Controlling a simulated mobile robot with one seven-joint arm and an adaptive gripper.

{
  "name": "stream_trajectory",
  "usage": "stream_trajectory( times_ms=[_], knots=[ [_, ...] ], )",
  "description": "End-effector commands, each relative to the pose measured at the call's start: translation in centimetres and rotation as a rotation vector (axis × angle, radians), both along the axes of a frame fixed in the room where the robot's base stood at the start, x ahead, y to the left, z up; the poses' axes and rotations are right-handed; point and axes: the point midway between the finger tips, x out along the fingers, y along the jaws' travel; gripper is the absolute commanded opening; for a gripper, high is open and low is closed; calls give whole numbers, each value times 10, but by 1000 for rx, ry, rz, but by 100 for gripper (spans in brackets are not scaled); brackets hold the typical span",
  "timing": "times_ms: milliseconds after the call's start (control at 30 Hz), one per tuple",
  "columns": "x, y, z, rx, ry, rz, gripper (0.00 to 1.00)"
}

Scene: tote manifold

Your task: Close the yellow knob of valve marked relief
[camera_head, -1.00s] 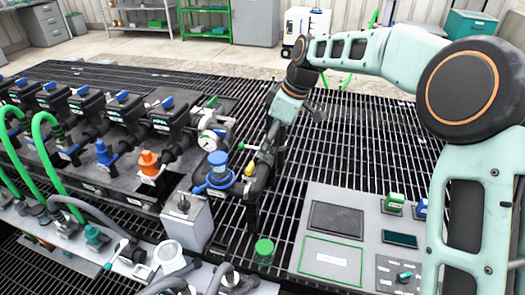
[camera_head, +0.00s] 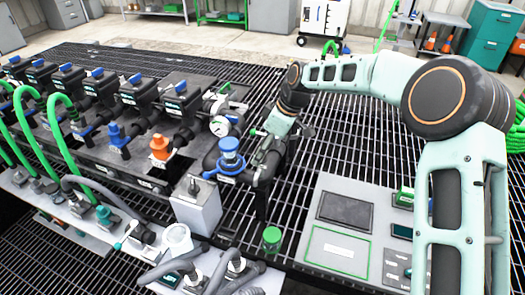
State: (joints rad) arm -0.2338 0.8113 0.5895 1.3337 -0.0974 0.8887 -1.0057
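The yellow knob does not show now; the end of my arm covers the place beside the blue-topped valve where it was seen earlier. My gripper (camera_head: 262,158) points down at the dark pipework at the right end of the manifold, just right of the blue round handle (camera_head: 229,158). It looks very close to the pipe, but I cannot tell whether it touches. Its fingers are small and dark against the pipe, so I cannot tell whether they are open or shut. A relief label cannot be read.
A white gauge (camera_head: 220,126) and an orange valve cap (camera_head: 159,147) stand left of my gripper. A grey box (camera_head: 196,206) and green-capped jar (camera_head: 272,238) are in front. A control panel (camera_head: 345,210) lies at right. Open black grating (camera_head: 350,140) lies behind it.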

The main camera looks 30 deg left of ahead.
Motion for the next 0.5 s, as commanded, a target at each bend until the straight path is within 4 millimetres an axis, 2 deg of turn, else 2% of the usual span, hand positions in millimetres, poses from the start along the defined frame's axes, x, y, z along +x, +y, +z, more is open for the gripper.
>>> stream_trajectory(
  times_ms=[300,500],
  knots=[
    [0,1,-2,0,-1,-1,50],
    [0,1,-2,0,-1,0,28]
  ],
)
